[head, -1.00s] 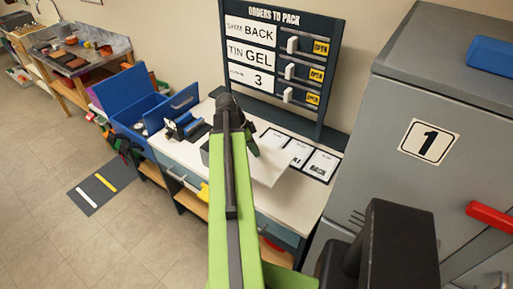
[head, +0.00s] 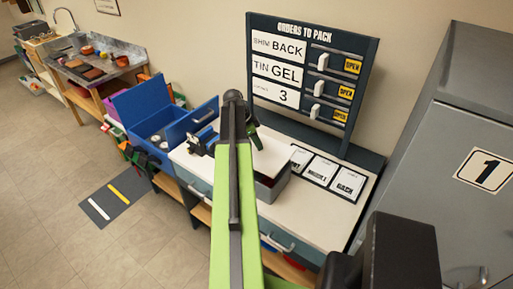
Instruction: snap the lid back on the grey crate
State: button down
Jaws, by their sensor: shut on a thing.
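The grey crate (head: 279,187) stands on the white bench, partly hidden behind my green arm. Part of its dark inside shows at the near side. A pale flat lid (head: 274,159) is above the crate's back part, at the tip of my gripper (head: 252,138). My gripper is shut on the lid. The fingertips are small and mostly hidden by my arm. I cannot tell whether the lid touches the crate's rim.
Several cards (head: 322,172) lie on the bench right of the crate. An order board (head: 310,75) stands behind it. A blue toolbox (head: 150,110) and a blue-black device (head: 203,141) are to the left. A grey cabinet (head: 430,150) stands at right.

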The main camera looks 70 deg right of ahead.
aim_at(255, 150)
jog(key=shift+f+b, duration=3.25)
jog(key=shift+b, duration=0.05)
jog(key=shift+w+r, duration=0.1)
jog(key=shift+w, duration=0.05)
jog(key=shift+f, duration=0.2)
jog(key=c, duration=0.6)
grip_release()
jog(key=shift+w, duration=0.1)
notch_tip(255, 150, up, 7)
jog(key=p, duration=0.7)
jog(key=shift+r, duration=0.1)
